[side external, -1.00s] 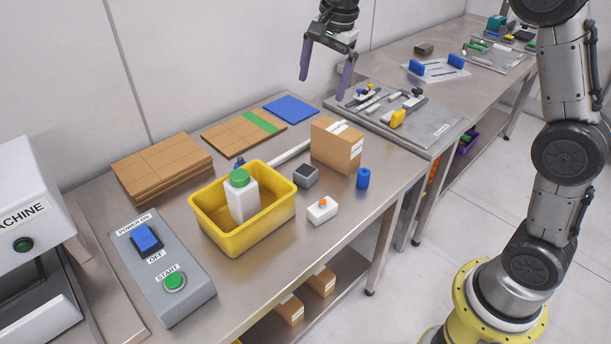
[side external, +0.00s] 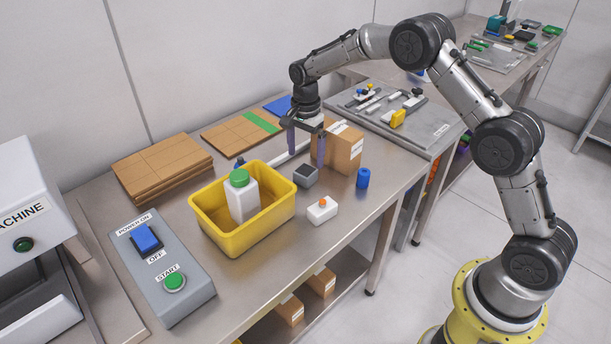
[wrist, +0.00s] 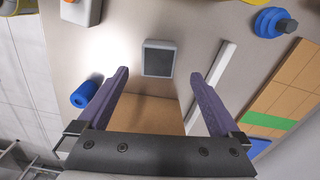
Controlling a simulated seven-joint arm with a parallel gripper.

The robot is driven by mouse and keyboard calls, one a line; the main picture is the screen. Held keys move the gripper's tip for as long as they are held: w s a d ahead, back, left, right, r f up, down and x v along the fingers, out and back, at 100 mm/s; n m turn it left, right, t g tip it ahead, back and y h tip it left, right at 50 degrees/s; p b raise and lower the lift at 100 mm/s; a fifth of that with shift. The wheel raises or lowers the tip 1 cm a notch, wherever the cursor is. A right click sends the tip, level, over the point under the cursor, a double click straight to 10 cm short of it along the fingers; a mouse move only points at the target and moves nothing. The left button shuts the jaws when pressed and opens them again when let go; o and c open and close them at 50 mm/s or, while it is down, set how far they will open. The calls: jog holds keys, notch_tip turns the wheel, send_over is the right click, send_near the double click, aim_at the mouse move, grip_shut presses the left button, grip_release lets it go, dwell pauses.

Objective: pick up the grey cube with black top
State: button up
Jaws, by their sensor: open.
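The grey cube with a black top (side external: 306,176) sits on the metal table, just right of the yellow bin. In the wrist view the cube (wrist: 159,58) lies beyond the fingertips, roughly centred between them. My gripper (side external: 306,160) is open and empty, with its purple fingers pointing down above and behind the cube. In the wrist view my gripper (wrist: 158,75) shows both fingers spread wide, with nothing between them touching.
A cardboard box (side external: 344,150) stands close beside the right finger. A blue cylinder (side external: 363,178) and a white block with an orange knob (side external: 322,209) are nearby. The yellow bin (side external: 264,240) holds a green-capped white bottle (side external: 242,198). A white bar (wrist: 222,75) lies behind the cube.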

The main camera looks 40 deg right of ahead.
aim_at(307, 169)
jog(key=shift+s+d+f, duration=0.1)
jog(key=shift+f, duration=2.9)
jog(key=shift+c, duration=0.2)
jog(key=shift+r, duration=0.1)
jog(key=c, duration=1.4)
